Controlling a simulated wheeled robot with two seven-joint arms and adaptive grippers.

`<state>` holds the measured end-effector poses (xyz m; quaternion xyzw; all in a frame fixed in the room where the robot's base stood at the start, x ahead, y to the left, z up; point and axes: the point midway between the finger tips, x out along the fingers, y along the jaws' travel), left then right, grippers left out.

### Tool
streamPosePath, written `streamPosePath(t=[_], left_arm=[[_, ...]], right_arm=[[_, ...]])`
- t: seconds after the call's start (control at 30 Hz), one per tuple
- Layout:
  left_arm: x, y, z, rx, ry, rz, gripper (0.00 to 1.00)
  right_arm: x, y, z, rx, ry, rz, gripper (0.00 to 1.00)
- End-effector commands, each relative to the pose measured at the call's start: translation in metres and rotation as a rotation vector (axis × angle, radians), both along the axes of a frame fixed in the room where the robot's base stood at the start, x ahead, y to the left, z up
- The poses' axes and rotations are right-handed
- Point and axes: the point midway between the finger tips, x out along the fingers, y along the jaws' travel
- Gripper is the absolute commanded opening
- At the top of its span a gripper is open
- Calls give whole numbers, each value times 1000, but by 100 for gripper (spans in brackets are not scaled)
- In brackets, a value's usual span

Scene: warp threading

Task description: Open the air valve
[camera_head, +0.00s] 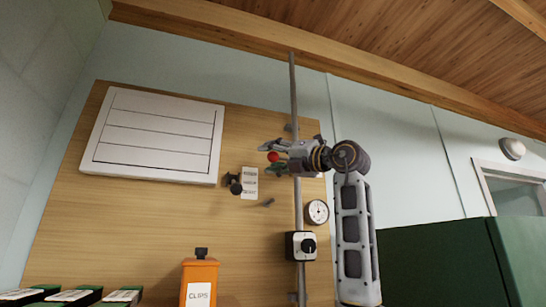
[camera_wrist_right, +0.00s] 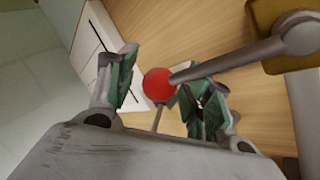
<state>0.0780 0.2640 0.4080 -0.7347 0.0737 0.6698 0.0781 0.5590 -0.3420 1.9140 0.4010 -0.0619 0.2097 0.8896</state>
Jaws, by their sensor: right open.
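The air valve's red ball knob (camera_head: 272,156) shows in the head view in front of the wooden board. In the right wrist view the red knob (camera_wrist_right: 158,85) sits at the end of a grey lever (camera_wrist_right: 235,58). The lever runs to a brass-coloured body (camera_wrist_right: 265,18) at the upper right. My right gripper (camera_head: 268,158) is open, with its green-padded fingers on either side of the knob. In the right wrist view the fingers of the right gripper (camera_wrist_right: 162,80) stand apart, with no clear contact. The arm hides the valve body in the head view. My left gripper is not in view.
A vertical grey pipe (camera_head: 293,90) runs up the board (camera_head: 150,215). Around it are a round gauge (camera_head: 317,212), a switch box (camera_head: 300,246), a black knob (camera_head: 234,184) with a white label (camera_head: 249,183), and a white slatted panel (camera_head: 158,135). An orange CLIPS box (camera_head: 199,282) stands below.

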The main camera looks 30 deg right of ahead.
Motion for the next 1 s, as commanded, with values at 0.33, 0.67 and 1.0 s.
streamPosePath(t=[0.33,0.67,1.0], left_arm=[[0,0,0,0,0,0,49],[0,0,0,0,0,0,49],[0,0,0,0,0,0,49]], right_arm=[[0,0,0,0,0,0,19],[-1,0,1,-1,-3,-1,0],[-3,-1,2,-4,-5,-2,0]])
